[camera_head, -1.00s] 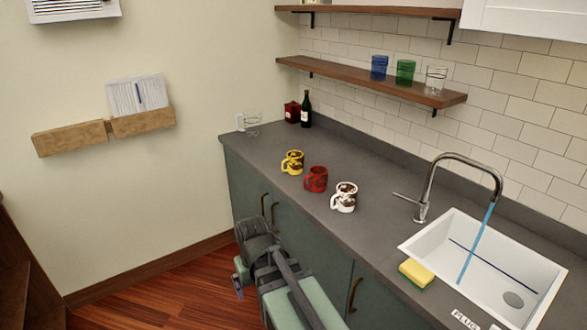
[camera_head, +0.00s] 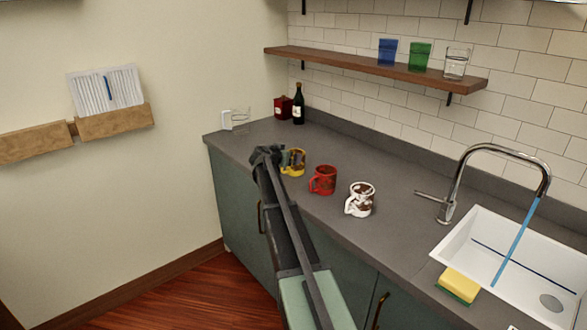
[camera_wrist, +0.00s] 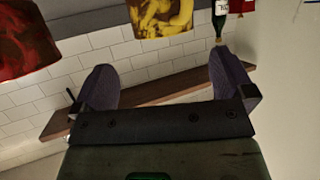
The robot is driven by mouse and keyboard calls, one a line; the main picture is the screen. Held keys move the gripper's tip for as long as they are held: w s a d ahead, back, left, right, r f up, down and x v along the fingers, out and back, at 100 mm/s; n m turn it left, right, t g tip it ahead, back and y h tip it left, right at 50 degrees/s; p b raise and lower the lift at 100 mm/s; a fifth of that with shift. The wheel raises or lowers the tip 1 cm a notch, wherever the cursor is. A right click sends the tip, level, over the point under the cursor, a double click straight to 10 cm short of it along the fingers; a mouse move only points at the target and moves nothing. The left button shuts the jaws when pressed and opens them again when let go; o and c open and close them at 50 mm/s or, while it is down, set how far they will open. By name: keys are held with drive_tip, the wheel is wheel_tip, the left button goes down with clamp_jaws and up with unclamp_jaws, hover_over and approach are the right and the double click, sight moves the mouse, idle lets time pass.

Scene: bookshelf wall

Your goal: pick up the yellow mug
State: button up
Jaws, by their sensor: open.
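The yellow mug (camera_head: 296,162) with brown patches stands upright on the grey counter, left of the red mug. My gripper (camera_head: 266,155) is at its left side and partly covers it in the head view. In the wrist view, which is upside down, the two fingers of my gripper (camera_wrist: 165,78) are spread with nothing between them. The yellow mug (camera_wrist: 163,17) shows at the top of that view, cut by the frame edge, beyond the fingertips. I cannot tell whether the gripper touches it.
The red mug (camera_head: 323,180) and a white-and-brown mug (camera_head: 360,200) stand to the right. A dark bottle (camera_head: 298,103), a red box (camera_head: 283,108) and a clear glass (camera_head: 240,120) stand behind. A sink (camera_head: 518,262) and sponge (camera_head: 458,285) are at right. A shelf (camera_head: 370,66) hangs above.

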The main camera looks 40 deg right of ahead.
drive_tip(key=b+x, duration=0.2)
drive_tip(key=x, duration=0.5)
drive_tip(key=shift+w+d+f, duration=0.1)
drive_tip(key=shift+w+f, duration=0.1)
drive_tip(key=shift+w, duration=0.1)
drive_tip(key=shift+r, duration=0.1)
drive_tip(key=c, duration=1.3)
drive_tip(key=shift+r, duration=0.15)
wheel_tip(320, 180, up, 20)
drive_tip(key=p, duration=2)
